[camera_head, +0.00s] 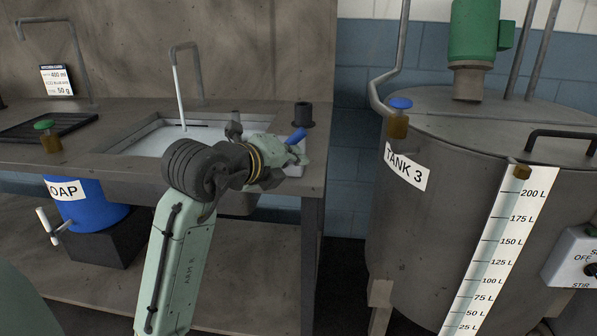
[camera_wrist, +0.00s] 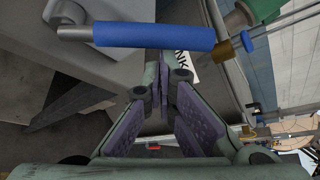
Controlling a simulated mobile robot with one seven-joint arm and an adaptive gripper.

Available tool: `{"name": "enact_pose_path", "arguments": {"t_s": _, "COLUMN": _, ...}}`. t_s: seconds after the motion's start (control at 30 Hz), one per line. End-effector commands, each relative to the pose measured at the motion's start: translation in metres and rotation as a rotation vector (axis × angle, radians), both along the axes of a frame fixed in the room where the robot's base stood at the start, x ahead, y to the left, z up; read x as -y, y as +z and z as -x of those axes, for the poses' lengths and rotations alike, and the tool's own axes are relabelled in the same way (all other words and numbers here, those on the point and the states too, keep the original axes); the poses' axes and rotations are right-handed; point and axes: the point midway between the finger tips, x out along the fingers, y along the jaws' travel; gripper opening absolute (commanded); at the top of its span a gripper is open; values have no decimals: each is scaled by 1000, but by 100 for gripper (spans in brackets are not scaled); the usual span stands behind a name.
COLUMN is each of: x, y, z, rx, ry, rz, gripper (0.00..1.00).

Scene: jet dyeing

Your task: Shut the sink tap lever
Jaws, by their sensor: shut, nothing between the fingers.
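The blue tap lever (camera_head: 297,135) shows at the right end of the sink counter in the head view, partly behind my gripper (camera_head: 299,161). In the wrist view the blue lever (camera_wrist: 155,36) lies crosswise on a grey metal stem, just past my fingertips (camera_wrist: 163,62). The fingers are together and hold nothing. Whether they touch the lever I cannot tell. A white stream of water (camera_head: 179,98) falls from the bent spout (camera_head: 184,46) into the sink (camera_head: 150,140). My wrist and gripper hide the sink's front right part.
A black cup-like piece (camera_head: 303,114) stands at the counter's right back.

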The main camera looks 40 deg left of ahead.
Motion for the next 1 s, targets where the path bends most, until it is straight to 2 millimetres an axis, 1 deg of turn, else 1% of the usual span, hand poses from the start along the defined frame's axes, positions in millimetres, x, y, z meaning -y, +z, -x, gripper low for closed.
{"name": "enact_pose_path", "arguments": {"t_s": 0.5, "x": -26, "y": 24, "z": 15, "rx": 248, "ry": 1, "rz": 405, "gripper": 0}}
{"name": "enact_pose_path", "arguments": {"t_s": 0.7, "x": -35, "y": 29, "z": 20, "rx": 318, "ry": 1, "rz": 519, "gripper": 0}}
{"name": "enact_pose_path", "arguments": {"t_s": 1.0, "x": -42, "y": 34, "z": 26, "rx": 376, "ry": 2, "rz": 613, "gripper": 0}}
